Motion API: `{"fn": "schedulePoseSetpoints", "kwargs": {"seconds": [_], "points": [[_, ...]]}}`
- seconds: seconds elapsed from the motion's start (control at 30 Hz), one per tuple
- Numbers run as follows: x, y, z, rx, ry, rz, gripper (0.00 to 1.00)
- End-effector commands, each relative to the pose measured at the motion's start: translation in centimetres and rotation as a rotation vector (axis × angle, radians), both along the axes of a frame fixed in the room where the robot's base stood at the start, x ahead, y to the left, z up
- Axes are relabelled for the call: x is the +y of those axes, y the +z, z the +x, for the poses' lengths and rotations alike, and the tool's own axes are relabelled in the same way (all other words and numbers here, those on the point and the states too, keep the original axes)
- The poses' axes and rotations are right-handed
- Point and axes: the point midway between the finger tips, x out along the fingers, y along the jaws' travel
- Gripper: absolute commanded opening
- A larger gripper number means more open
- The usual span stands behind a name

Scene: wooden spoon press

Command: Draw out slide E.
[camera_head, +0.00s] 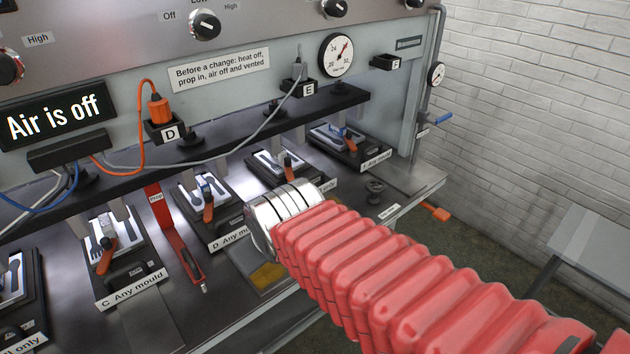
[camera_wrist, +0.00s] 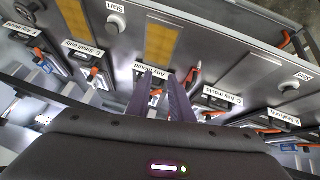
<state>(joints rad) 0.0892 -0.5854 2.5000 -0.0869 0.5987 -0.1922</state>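Slide E (camera_head: 265,168) sits pushed in under the black beam, with a pale mould and an orange lever (camera_head: 288,163). My arm hides part of its front and label. In the wrist view, slide E's label (camera_wrist: 83,47) reads "E Small only", left of my gripper. My gripper (camera_wrist: 160,73) is open, its two dark fingers apart with nothing seen held between them. They point at the area of slide D, whose label (camera_wrist: 151,70) shows at the fingertips. In the head view my fingers are hidden behind the arm's end.
Slides C (camera_head: 105,245), D (camera_head: 208,195) and F (camera_head: 340,140) flank E. A red prop (camera_head: 170,225) stands between C and D. A display (camera_head: 55,118) reads "Air is off". A grey plug (camera_head: 298,70) is at holder E (camera_head: 306,89). A start button (camera_head: 375,187) is right of E.

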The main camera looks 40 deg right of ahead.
Motion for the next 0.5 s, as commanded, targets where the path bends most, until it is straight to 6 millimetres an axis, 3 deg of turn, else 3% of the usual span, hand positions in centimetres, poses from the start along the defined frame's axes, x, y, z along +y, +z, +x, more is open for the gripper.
{"fn": "schedulePoseSetpoints", "kwargs": {"seconds": [0.2,0.5], "points": [[-5.1,-1.7,5.1,-0.077,0.099,-0.188,0.20],[-11.8,-4.1,10.2,-0.164,0.251,-0.458,0.20]]}}
